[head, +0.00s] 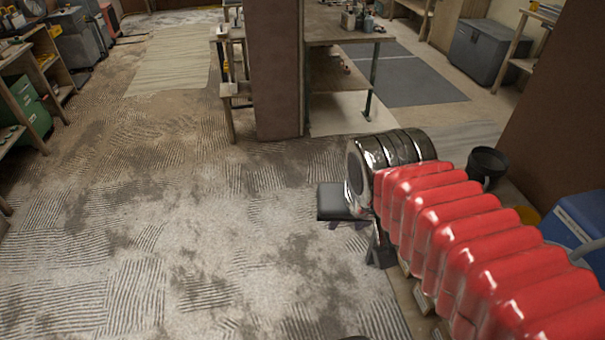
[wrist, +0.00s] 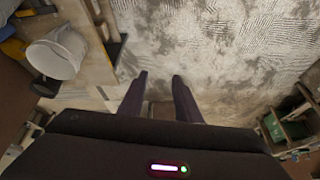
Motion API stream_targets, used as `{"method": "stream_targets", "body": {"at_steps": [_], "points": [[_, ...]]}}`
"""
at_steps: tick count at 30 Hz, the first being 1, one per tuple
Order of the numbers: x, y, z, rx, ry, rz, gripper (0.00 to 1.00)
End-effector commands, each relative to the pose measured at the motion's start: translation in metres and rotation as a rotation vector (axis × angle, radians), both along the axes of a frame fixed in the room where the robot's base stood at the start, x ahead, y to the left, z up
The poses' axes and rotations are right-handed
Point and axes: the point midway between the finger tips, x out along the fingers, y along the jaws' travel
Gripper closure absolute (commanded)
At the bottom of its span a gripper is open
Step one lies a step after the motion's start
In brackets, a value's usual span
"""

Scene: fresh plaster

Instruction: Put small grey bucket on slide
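My gripper (wrist: 160,75) is open in the wrist view, with two dark fingers apart and nothing between them. A pale grey-white bucket (wrist: 58,52) shows at the upper left of the wrist view, well to the side of the fingers. In the head view a dark bucket (head: 487,165) stands at the right, beyond my red-sleeved arm, which hides part of it. I cannot tell if the two views show the same bucket. I cannot make out anything that is clearly a slide.
The plaster-streaked floor (head: 200,230) is broad and clear at the left. A brown pillar (head: 277,70) and a workbench (head: 335,30) stand at the back. A blue box (head: 580,225) is at the right edge. A grey chest (head: 488,50) stands far right.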

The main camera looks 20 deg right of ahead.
Motion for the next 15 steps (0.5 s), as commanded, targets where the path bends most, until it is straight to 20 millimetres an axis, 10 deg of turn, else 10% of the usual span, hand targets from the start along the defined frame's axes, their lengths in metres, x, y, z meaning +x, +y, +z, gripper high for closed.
{"method": "stream_targets", "body": {"at_steps": [6,15], "points": [[-0.016,0.039,0.009,-0.040,-0.051,0.259,0.69],[-0.018,0.042,0.009,-0.047,-0.056,0.291,0.69]]}}
